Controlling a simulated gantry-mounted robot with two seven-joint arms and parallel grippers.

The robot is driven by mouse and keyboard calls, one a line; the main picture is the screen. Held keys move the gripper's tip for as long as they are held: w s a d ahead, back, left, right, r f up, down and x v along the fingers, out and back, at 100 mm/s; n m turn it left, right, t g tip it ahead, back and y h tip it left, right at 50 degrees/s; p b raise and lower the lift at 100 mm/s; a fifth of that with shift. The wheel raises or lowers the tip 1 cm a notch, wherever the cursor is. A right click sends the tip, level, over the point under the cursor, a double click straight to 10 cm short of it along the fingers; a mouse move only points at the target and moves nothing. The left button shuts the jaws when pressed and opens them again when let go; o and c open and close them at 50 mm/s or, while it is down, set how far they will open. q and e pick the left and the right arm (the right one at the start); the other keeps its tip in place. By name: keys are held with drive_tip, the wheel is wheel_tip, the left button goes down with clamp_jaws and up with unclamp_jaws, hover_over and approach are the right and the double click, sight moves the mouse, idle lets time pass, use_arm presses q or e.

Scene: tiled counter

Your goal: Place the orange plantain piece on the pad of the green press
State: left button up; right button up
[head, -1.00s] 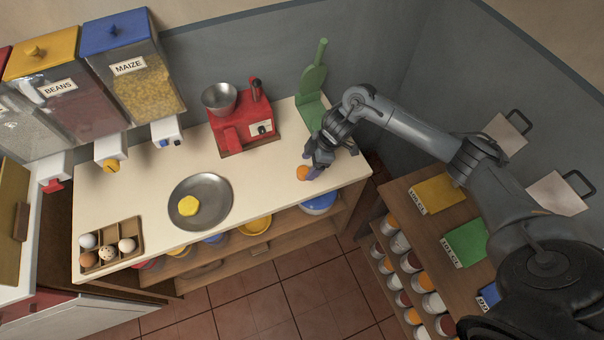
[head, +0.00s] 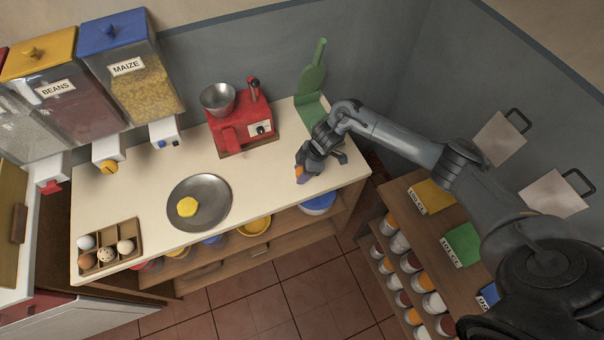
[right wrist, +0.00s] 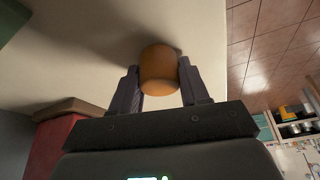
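The orange plantain piece (head: 300,172) is at the right end of the counter, near its front edge. In the right wrist view the piece (right wrist: 159,70) is a short orange cylinder between my fingertips, with a finger against each side. My right gripper (head: 302,168) is shut on it and points down at the counter. I cannot tell whether the piece still touches the counter. The green press (head: 312,82) stands behind the gripper by the back wall, its paddle-like top raised. Its lower part is partly hidden by my right arm. My left gripper is not in view.
A red machine with a metal bowl (head: 238,125) stands left of the press. A grey plate (head: 215,210) with a yellow piece (head: 187,207) and an egg tray (head: 128,236) lie further left. The counter between plate and gripper is clear.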

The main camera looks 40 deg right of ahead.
drive_tip(key=c, duration=0.5)
drive_tip(key=shift+r, duration=0.1)
